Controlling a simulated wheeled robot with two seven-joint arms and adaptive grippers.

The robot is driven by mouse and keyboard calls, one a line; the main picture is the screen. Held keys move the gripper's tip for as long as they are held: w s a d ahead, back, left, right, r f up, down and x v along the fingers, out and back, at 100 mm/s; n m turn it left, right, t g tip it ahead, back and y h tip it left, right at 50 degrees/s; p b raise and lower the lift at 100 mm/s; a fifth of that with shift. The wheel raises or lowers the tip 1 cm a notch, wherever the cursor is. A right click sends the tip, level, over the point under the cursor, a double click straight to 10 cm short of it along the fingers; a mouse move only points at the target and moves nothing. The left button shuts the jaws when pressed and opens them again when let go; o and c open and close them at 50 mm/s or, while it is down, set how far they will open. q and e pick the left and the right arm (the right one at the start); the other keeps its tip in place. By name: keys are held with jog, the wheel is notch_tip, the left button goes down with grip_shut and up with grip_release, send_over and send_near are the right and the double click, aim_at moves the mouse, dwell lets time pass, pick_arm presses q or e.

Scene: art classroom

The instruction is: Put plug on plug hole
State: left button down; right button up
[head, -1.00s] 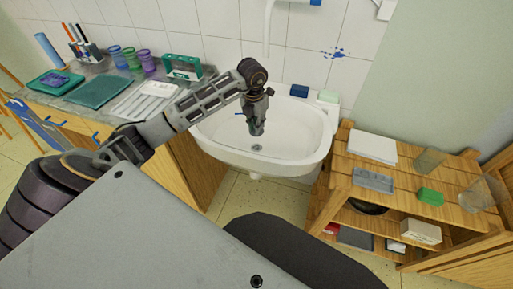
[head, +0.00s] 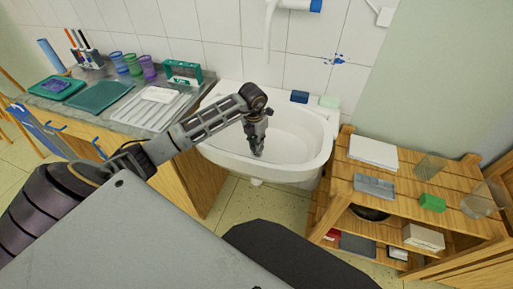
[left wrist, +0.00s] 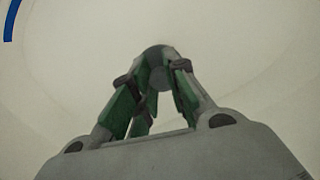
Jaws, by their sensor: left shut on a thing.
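My left gripper (head: 258,151) is low inside the white sink (head: 312,160), pointing down close to the basin bottom. In the left wrist view its green-padded fingers (left wrist: 157,80) close around a small dark grey round piece, which I take to be the plug (left wrist: 157,57). In the head view the gripper hides the plug. The plug hole is hidden in both views behind the gripper and the plug. I cannot tell whether the plug touches the basin. My right gripper does not show.
A counter (head: 110,115) with trays and cups stands left of the sink. A wooden shelf (head: 345,175) with boxes and glasses stands at its right. A tap (head: 268,30) hangs above, and a blue block (head: 299,97) lies on the back rim. The basin around the gripper looks clear.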

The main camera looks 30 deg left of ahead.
pick_arm(q)
jog(key=shift+f, duration=1.95)
jog(key=c, duration=1.4)
grip_release()
jog(key=shift+c, duration=0.2)
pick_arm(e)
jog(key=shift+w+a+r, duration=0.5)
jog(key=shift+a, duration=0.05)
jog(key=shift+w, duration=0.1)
